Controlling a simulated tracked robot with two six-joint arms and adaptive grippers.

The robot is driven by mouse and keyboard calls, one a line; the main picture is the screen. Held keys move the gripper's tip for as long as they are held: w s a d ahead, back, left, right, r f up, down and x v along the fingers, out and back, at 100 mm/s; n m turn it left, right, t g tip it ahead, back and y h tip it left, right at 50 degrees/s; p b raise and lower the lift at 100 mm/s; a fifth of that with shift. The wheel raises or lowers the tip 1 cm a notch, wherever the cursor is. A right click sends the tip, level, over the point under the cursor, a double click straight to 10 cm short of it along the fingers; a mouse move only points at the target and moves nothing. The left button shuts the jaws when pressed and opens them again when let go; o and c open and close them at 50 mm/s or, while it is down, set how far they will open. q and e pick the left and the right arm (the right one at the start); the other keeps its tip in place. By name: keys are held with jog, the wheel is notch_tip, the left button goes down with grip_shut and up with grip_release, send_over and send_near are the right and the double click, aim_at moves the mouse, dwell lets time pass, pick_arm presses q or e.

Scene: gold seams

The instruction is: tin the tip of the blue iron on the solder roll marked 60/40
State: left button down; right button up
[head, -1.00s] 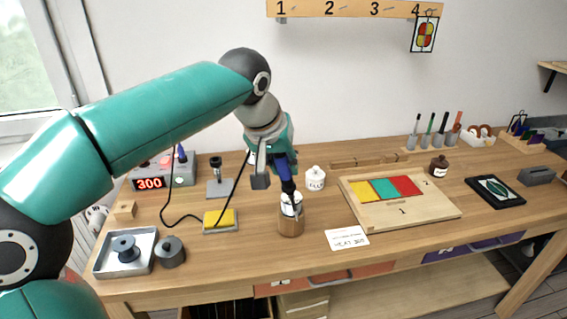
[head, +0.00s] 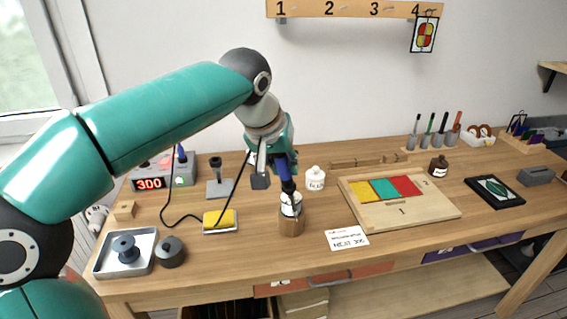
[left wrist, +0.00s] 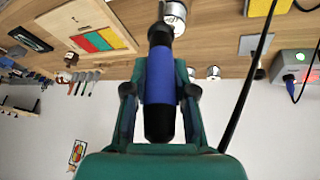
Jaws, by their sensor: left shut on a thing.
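My left gripper (head: 272,172) is shut on the blue iron (head: 284,170), which points down over the bench. Its blue handle (left wrist: 160,80) shows between the fingers in the left wrist view. I cannot read a 60/40 mark on either roll. My right gripper is not in view.
The iron's station (head: 180,172) reads 300 at the back left, with a black cable running to the iron. A yellow sponge (head: 221,219) lies left of the cup. A card (head: 346,238) and a wooden board with coloured panes (head: 420,208) lie to the right.

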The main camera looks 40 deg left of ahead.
pick_arm(q)
jog(key=shift+r+p, duration=2.6)
jog(key=shift+r, duration=0.4)
